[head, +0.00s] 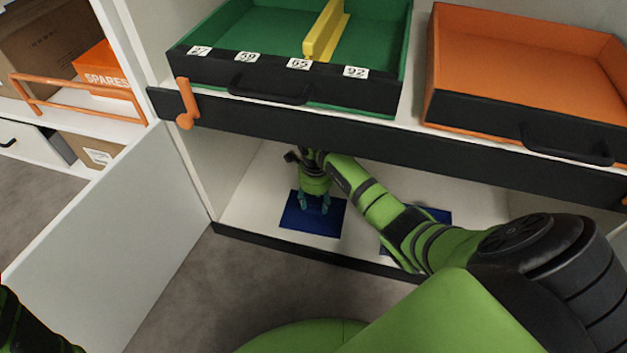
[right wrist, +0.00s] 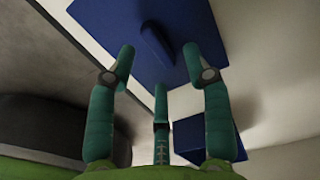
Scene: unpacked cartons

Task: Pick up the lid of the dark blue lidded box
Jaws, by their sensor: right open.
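A flat dark blue panel (head: 310,226) with the look of a lid lies on the white floor of the low compartment. In the right wrist view the lid (right wrist: 105,22) has a raised dark blue handle (right wrist: 156,46) in its middle. My right gripper (head: 317,206) points down over the lid; its three teal fingers (right wrist: 160,66) are spread around the handle, with nothing held between them. I cannot tell whether the fingertips touch the lid. A second dark blue thing (head: 436,215) lies to the right, partly hidden by my arm; it also shows in the right wrist view (right wrist: 208,138). My left gripper is out of view.
The compartment has a white side wall and a dark front edge (head: 290,245). Above it run a dark rail (head: 330,128), a green tray (head: 255,30) with a yellow divider and an orange tray (head: 530,50). An open white door (head: 110,240) stands at the left.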

